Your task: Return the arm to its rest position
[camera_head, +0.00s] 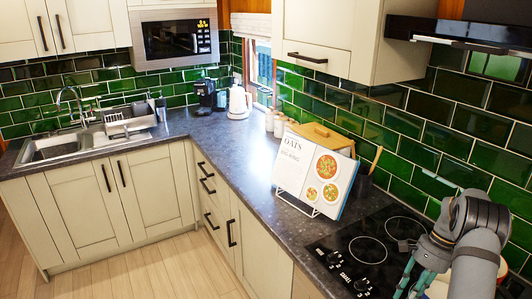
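My arm (468,232) shows at the lower right, in front of the hob. It bends over the hob's right part, and its lower portion runs out of the bottom of the picture. Teal parts of my gripper (414,281) show below the wrist, near the right side of the hob. The fingertips are cut off or hidden at the bottom edge, so I cannot see whether they are apart or what is between them. A pale item (438,286) shows partly behind the gripper; I cannot tell what it is.
The black hob (345,262) lies under and left of my gripper. A cookbook on a stand (312,175) stands left of it, with a wooden box (322,137) behind. A cooker hood (460,33) hangs above. The kettle (239,101) and sink (62,148) are farther off. The middle worktop (235,140) is clear.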

